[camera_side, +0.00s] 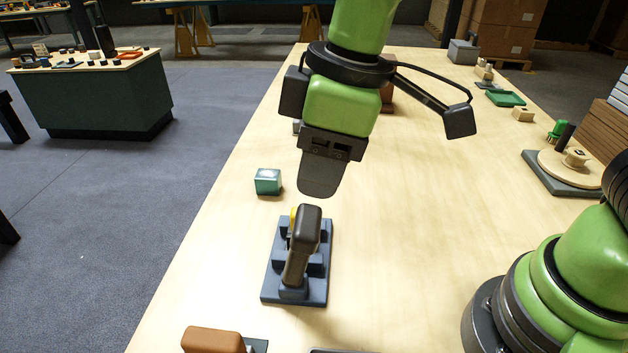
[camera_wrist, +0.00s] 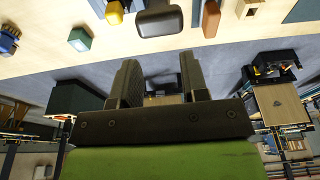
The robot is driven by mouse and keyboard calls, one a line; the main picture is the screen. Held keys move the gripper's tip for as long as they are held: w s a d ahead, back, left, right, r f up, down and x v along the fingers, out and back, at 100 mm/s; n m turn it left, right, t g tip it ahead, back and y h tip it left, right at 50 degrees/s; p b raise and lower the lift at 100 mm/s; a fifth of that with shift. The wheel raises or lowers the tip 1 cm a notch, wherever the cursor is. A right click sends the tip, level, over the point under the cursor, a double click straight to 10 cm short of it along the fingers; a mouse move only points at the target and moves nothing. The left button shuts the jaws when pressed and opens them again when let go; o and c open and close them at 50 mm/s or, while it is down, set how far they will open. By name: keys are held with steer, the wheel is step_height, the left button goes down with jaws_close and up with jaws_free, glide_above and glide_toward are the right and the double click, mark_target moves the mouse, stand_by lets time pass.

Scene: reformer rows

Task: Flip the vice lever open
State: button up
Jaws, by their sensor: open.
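The vice is a blue-grey block base (camera_side: 318,290) on the table in the side view, with a bit of yellow (camera_side: 293,215) behind its lever. Its dark brown lever (camera_side: 302,245) rises from the near end of the base and leans up and away, with a thick rounded head. The lever head also shows at the top middle of the wrist view (camera_wrist: 160,20). My gripper (camera_side: 321,188) is above and beyond the lever head, apart from it. In the wrist view its two fingers (camera_wrist: 160,78) are spread with nothing between them.
A teal box (camera_side: 268,181) stands just left of and beyond the vice. A brown block (camera_side: 213,340) lies at the near edge. A round wooden turntable (camera_side: 570,168) and a green tray (camera_side: 505,98) are on the right. The table right of the vice is clear.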

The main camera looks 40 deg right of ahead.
steer(key=shift+g+h, duration=0.3)
steer(key=shift+h, duration=0.1)
steer(key=w+a+r, duration=0.2)
steer(key=r, duration=0.1)
steer(key=shift+w, duration=0.15)
jaws_close()
step_height(320, 180, up, 4)
steer(key=w+a, duration=0.1)
steer(key=a, duration=0.1)
glide_above(299, 255)
steer(key=shift+g+h, duration=0.4)
steer(key=shift+w+d+f, duration=0.1)
steer(key=shift+w+f, duration=0.05)
steer(key=shift+f, duration=2)
steer(key=shift+w+d+f, duration=0.1)
steer(key=shift+w+f, duration=0.05)
steer(key=shift+f, duration=2)
steer(key=shift+w+f, duration=0.15)
steer(key=shift+f, duration=2)
